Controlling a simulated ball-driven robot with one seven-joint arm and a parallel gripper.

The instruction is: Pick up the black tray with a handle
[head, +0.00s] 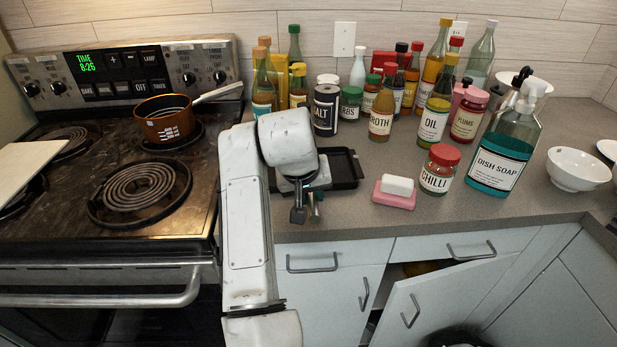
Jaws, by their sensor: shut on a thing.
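The black tray (346,169) lies on the grey counter just right of the stove, partly hidden behind my arm's white end. Its right side shows, and a small dark strip shows left of my wrist. My gripper (306,207) points down at the tray's near side, by the counter's front edge. It is shut on the tray, apparently at the handle, but the grip itself is mostly covered by my wrist and fingers. I cannot tell whether the tray is raised from the counter.
A pink sponge with white soap (397,188) and a chilli jar (439,169) stand right of the tray. Several bottles and a salt jar (325,110) crowd behind it. The stove (120,200) holds a copper pan (166,119). A cabinet door (425,305) below hangs open.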

